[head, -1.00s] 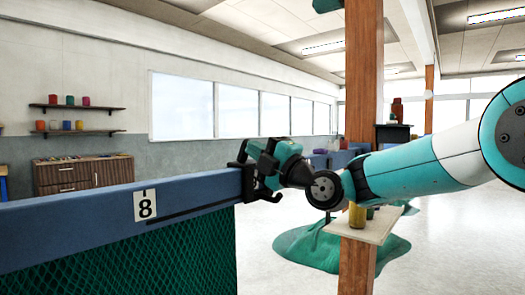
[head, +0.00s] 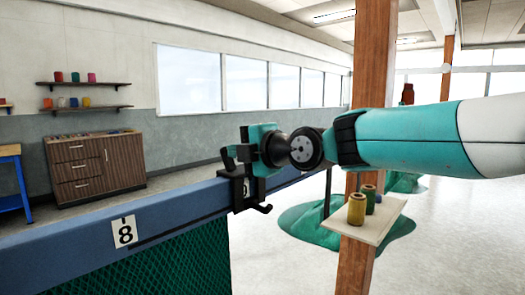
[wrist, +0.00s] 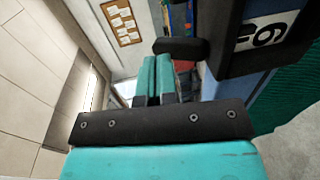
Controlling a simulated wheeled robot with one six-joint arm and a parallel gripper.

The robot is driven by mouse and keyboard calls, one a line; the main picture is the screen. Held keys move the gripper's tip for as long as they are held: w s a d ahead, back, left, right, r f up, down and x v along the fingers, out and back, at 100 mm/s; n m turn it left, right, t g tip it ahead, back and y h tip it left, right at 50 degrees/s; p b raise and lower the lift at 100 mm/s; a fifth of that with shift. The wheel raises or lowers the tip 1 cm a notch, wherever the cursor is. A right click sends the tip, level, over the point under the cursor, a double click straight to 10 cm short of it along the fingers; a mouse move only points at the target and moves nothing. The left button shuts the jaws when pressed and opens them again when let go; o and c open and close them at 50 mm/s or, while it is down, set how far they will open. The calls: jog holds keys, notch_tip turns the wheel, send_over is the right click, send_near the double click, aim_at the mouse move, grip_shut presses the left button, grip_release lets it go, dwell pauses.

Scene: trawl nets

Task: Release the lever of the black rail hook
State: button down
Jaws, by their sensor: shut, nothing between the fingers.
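The black rail hook (head: 238,188) sits over the blue rail (head: 185,213), its prong turned up at the lower right. My gripper (head: 258,138) is at the top of the hook, on its right side in the head view, partly overlapping it. In the wrist view the teal fingers (wrist: 155,78) lie together with nothing between them. The hook (wrist: 226,48) stands just to their right there, and its dark lever (wrist: 180,47) sticks out left close beyond the fingertips. Whether they touch is not clear.
A green net (head: 175,262) hangs below the rail. A wooden post (head: 365,110) with a small shelf (head: 385,222) holding spools stands right of the hook, near my arm. Number plates mark the rail, 8 (head: 124,231) and 6 (wrist: 266,35). Open floor lies at right.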

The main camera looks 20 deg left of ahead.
jog(key=s+d+r+b, duration=0.2)
jog(key=d+r, duration=0.1)
jog(key=d, duration=0.2)
jog(key=s+d+r+b, duration=0.2)
jog(key=d+r, duration=0.1)
jog(key=d, duration=0.3)
jog(key=shift+s+d+r+b, duration=0.15)
jog(key=shift+s+r+b, duration=0.15)
jog(key=shift+b, duration=0.1)
jog(key=s+d+f+m+g+h+p, duration=0.1)
jog(key=s+d+f+m+h+p, duration=0.2)
jog(key=d+f+m, duration=0.4)
jog(key=s+d+f+m+g+h+p, duration=0.1)
jog(key=s+d+f+m+h, duration=0.35)
jog(key=d, duration=0.45)
jog(key=s+d+f+m+g+h, duration=0.1)
jog(key=s+d+f+m+g, duration=0.1)
jog(key=s+d+f+m, duration=0.3)
jog(key=s+d+f+m+g+h+p, duration=0.1)
jog(key=s+d+f+m, duration=0.4)
jog(key=s, duration=0.6)
jog(key=d+m+g+h, duration=0.1)
jog(key=d+m, duration=0.1)
jog(key=m, duration=0.1)
jog(key=shift+d+f+p, duration=0.15)
jog(key=shift+d+p, duration=0.15)
